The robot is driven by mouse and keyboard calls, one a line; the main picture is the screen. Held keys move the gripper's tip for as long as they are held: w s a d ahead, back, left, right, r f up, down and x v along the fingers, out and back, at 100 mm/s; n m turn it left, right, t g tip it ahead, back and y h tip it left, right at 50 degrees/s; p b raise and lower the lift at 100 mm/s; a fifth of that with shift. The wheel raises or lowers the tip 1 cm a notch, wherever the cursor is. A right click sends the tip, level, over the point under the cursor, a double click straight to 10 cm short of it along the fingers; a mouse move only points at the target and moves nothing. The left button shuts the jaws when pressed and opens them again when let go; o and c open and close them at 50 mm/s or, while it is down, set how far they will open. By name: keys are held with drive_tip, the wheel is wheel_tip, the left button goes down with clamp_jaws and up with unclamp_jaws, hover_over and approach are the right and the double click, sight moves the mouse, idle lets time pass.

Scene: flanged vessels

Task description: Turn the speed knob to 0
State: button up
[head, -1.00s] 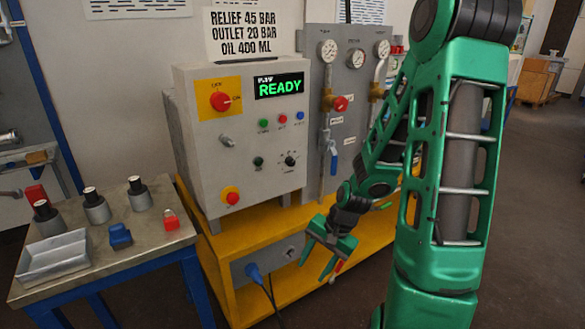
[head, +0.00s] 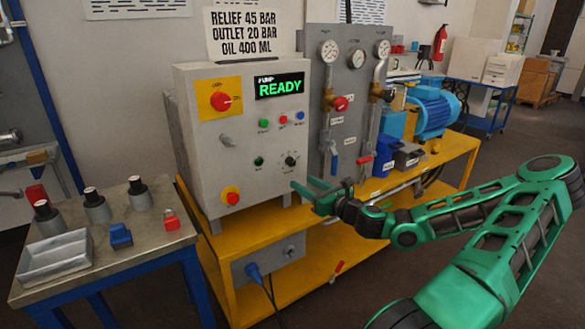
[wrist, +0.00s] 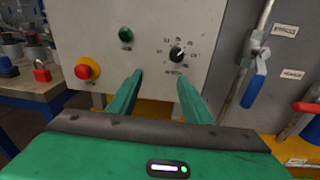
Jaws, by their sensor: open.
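The speed knob is a small black dial (head: 291,161) with a light pointer and printed marks around it, low on the right of the grey control box (head: 225,140). In the wrist view the knob (wrist: 177,53) sits above and between my fingertips, its pointer tilted up to the right. My gripper (head: 303,188) is open and empty, just below and in front of the knob in the head view. In the wrist view its two green fingers (wrist: 158,82) reach toward the panel, apart from the knob. The printed numbers are too small to read surely.
A green button (wrist: 126,34) and a red emergency button (wrist: 87,68) on a yellow base are left of the knob. A blue-handled valve (wrist: 253,90) and a red-handled valve (wrist: 308,107) stand right. A yellow bench (head: 262,219) runs below.

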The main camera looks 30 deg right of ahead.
sight(292, 163)
drive_tip(key=shift+m+t+h, duration=0.3)
drive_tip(key=shift+m+h, duration=0.3)
drive_tip(key=shift+m, duration=0.3)
drive_tip(key=w, duration=0.3)
drive_tip(key=w+d+r, duration=0.1)
drive_tip(key=w, duration=0.3)
drive_tip(key=w+d, duration=0.1)
drive_tip(key=w, duration=0.2)
drive_tip(key=shift+w+d+r, duration=0.15)
drive_tip(key=shift+w+r, duration=0.1)
drive_tip(key=shift+w, duration=0.05)
drive_tip(key=shift+c, duration=0.4)
drive_tip(key=c, duration=1)
